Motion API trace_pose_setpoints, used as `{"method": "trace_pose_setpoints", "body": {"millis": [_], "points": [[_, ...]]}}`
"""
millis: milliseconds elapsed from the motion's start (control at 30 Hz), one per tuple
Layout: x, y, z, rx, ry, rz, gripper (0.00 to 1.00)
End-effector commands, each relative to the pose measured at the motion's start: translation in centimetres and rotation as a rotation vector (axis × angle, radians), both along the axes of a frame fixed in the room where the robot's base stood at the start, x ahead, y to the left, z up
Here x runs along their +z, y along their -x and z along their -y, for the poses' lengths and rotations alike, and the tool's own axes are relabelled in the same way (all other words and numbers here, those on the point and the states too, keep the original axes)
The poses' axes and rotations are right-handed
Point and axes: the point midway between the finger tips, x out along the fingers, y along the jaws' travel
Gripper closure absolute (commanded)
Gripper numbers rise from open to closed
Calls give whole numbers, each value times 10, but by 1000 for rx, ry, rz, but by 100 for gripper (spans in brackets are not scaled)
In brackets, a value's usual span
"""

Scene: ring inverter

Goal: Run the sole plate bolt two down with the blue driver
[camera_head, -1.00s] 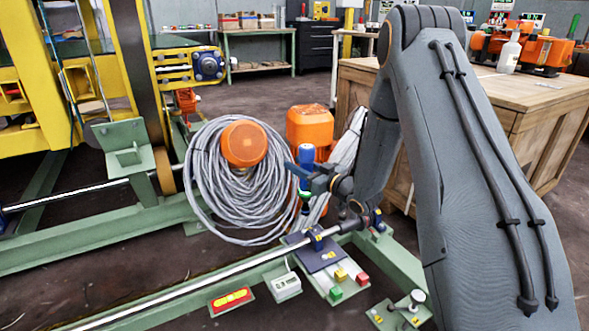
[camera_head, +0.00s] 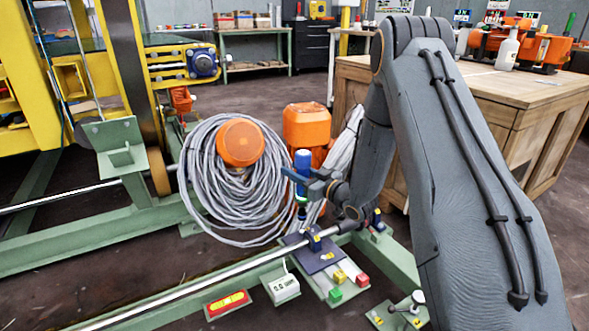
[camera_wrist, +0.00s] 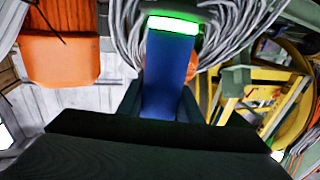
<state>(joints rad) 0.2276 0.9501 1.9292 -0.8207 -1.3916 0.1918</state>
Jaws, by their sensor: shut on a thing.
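My gripper (camera_head: 308,184) is shut on the blue driver (camera_head: 302,162), which stands upright with its blue handle up. In the wrist view the driver (camera_wrist: 166,75) is between the dark fingers, with a bright green band near its end. I cannot tell whether the tip touches a bolt. Sole plate bolt two is not clearly visible.
A coil of grey cable (camera_head: 215,190) and orange motor housings (camera_head: 307,125) stand just behind the driver. A wooden crate (camera_head: 480,100) is at right. Red, yellow and green blocks (camera_head: 341,276), a white meter (camera_head: 284,289) and a red-yellow level (camera_head: 228,304) lie in front.

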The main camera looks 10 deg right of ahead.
Motion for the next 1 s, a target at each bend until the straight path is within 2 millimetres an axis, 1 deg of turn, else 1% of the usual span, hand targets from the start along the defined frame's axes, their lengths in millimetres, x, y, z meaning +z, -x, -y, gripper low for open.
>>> {"method": "trace_pose_setpoints", "body": {"millis": [200,667,1000], "points": [[-19,-1,0,0,1,3,97],[-53,-1,0,0,-1,3,97],[-53,-1,0,0,0,4,97]]}}
